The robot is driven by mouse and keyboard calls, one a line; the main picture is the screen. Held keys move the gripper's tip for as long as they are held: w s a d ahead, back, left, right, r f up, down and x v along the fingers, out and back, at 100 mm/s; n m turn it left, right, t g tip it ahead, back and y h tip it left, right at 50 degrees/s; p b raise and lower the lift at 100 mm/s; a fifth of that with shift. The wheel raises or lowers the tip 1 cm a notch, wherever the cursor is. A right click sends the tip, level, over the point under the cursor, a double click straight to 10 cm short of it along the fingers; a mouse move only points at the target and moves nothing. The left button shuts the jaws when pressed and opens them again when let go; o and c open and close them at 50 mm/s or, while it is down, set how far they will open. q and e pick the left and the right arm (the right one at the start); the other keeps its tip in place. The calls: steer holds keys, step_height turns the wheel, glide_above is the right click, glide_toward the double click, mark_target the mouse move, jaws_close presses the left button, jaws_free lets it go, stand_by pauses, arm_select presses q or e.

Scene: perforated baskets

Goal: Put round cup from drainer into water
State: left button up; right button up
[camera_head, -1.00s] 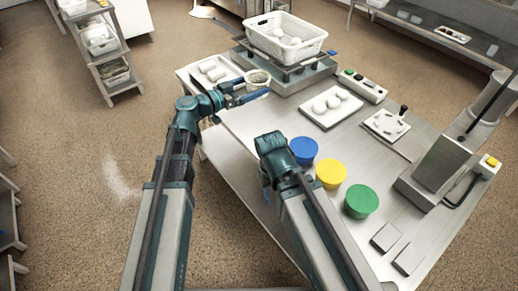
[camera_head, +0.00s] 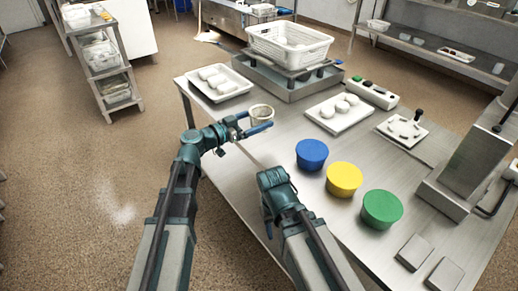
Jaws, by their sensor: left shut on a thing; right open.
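A small round pale cup (camera_head: 262,113) is held by my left gripper (camera_head: 254,122), whose blue fingers are shut on it. It appears above the near left part of the steel table. A large white perforated basket (camera_head: 290,42) stands at the back on a raised metal stand over a shallow steel tray (camera_head: 283,86). My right gripper (camera_head: 267,216) is open and empty, pointing down by the table's near edge; its fingers are mostly hidden by the wrist. I cannot make out any water surface.
A white tray with pale pieces (camera_head: 220,84) lies at the table's back left. Blue (camera_head: 311,153), yellow (camera_head: 344,178) and green (camera_head: 381,208) tubs line the middle. Another white tray (camera_head: 341,114) and a button box (camera_head: 372,92) sit behind. A steel machine (camera_head: 468,165) stands at right.

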mark_target(257, 151)
arm_select(q)
steer(key=shift+f+b, duration=4.35)
steer(key=shift+f, duration=0.35)
steer(key=shift+f, duration=0.15)
steer(key=shift+f, duration=0.1)
steer(key=o, duration=1)
